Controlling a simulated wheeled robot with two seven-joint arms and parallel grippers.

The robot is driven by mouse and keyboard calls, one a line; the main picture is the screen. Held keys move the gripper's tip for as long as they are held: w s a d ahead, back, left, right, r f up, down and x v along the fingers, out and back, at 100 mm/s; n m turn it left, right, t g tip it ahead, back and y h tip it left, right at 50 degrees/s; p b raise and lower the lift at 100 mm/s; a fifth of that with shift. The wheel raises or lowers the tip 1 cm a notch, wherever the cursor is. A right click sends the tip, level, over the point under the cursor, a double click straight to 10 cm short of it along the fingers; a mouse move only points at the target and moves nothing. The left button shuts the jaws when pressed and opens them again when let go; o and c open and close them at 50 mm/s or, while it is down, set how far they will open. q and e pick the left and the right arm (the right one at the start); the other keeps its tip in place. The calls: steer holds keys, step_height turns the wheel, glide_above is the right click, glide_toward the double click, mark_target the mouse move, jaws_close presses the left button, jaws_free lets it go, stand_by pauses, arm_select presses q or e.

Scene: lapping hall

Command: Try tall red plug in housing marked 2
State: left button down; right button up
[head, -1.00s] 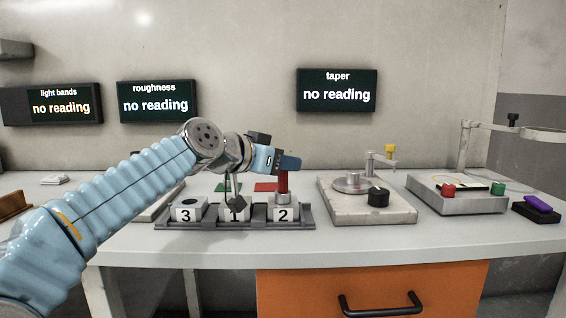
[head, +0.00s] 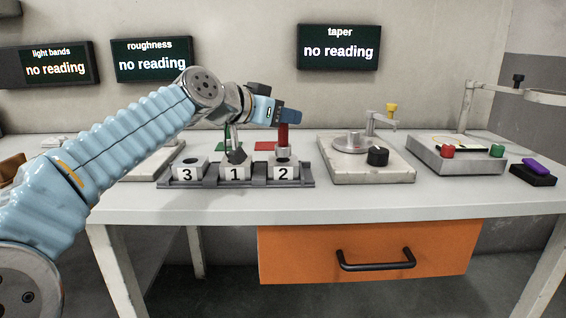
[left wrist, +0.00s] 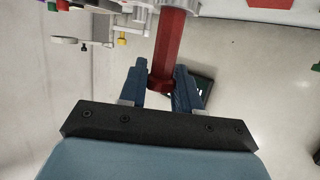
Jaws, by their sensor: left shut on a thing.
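My left gripper (head: 287,116) is shut on the upper end of the tall red plug (head: 283,137), which hangs upright with a silver lower end. The plug is directly over the housing marked 2 (head: 283,173). Its lower end is at or just above the dark opening, and I cannot tell whether any of it is inside. In the left wrist view the red plug (left wrist: 171,45) runs away from between the two blue fingers (left wrist: 160,88). My right gripper is not in view.
Housings marked 3 (head: 187,174) and 1 (head: 235,173) share the dark rack (head: 309,182); a dark grey shape stands above 1. A turntable device (head: 352,144) and a grey tray device (head: 460,165) stand to the right. The taper display (head: 338,47) reads "no reading".

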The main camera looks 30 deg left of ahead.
arm_select(q)
steer(key=shift+r+p, duration=2.15)
steer(key=shift+r, duration=0.8)
